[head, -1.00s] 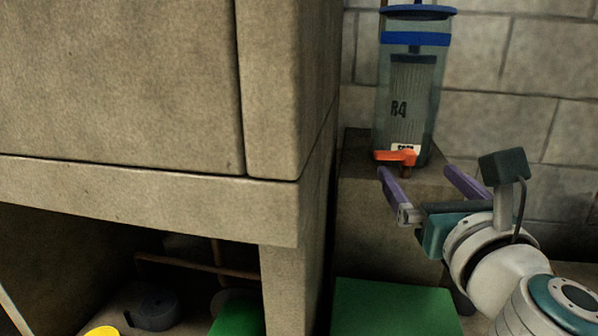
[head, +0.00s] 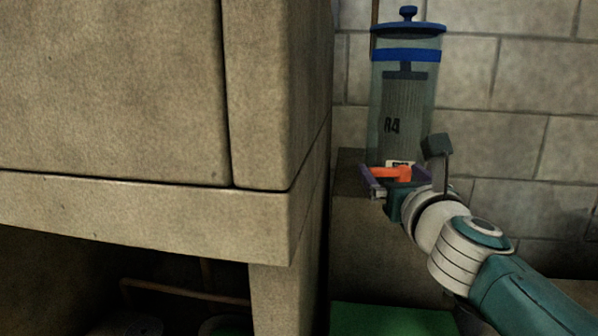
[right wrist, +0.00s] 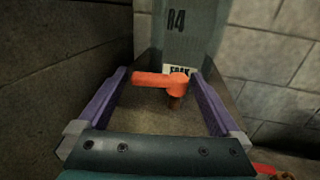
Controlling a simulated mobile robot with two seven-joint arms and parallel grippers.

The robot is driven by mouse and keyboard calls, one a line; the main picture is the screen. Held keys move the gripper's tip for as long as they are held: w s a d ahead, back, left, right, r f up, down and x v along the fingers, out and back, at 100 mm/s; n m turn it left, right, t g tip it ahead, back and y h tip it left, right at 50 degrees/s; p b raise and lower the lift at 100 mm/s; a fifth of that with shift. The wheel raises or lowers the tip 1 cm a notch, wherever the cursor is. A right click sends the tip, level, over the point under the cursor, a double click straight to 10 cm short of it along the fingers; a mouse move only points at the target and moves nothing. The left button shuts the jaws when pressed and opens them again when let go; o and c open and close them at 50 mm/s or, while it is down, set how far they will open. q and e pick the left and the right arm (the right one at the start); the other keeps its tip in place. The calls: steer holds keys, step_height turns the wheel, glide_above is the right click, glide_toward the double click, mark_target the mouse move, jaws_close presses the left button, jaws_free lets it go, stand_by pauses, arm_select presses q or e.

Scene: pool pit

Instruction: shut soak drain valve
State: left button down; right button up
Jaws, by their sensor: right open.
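The soak drain valve has an orange handle (head: 392,172) at the foot of a clear canister (head: 403,105) marked R4, which has a blue lid and band. In the right wrist view the handle (right wrist: 160,81) points left from its round hub, crosswise to the canister. A white label (right wrist: 179,70), partly hidden, sits just behind the hub. My right gripper (head: 392,178) is open, with its purple fingers on either side of the handle. In the right wrist view a gap shows between the handle and each finger. My left gripper is not in view.
The canister stands on a concrete ledge (head: 349,178) against a block wall (head: 490,80). A large concrete block (head: 270,100) rises close on the left. A green surface (head: 385,320) lies below. Pipes (head: 185,292) run in the dark recess at lower left.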

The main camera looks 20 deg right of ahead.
steer(key=shift+w, duration=0.15)
steer(key=shift+c, duration=0.2)
steer(key=shift+c, duration=0.9)
steer(key=c, duration=0.9)
steer(key=shift+o, duration=0.2)
steer(key=shift+w+f+m+g+h+b, duration=0.15)
steer(key=shift+m+g+h+b, duration=0.15)
steer(key=shift+h+b, duration=0.2)
steer(key=shift+w+f+m+g+h+b, duration=0.1)
steer(key=shift+m+g+h+b, duration=0.1)
steer(key=shift+m+h+b, duration=0.25)
steer(key=shift+r+m+g+h+b, duration=0.2)
steer(key=shift+m+g+h+b, duration=0.15)
steer(key=shift+h, duration=0.3)
steer(key=shift+r, duration=0.1)
steer(key=o, duration=1.1)
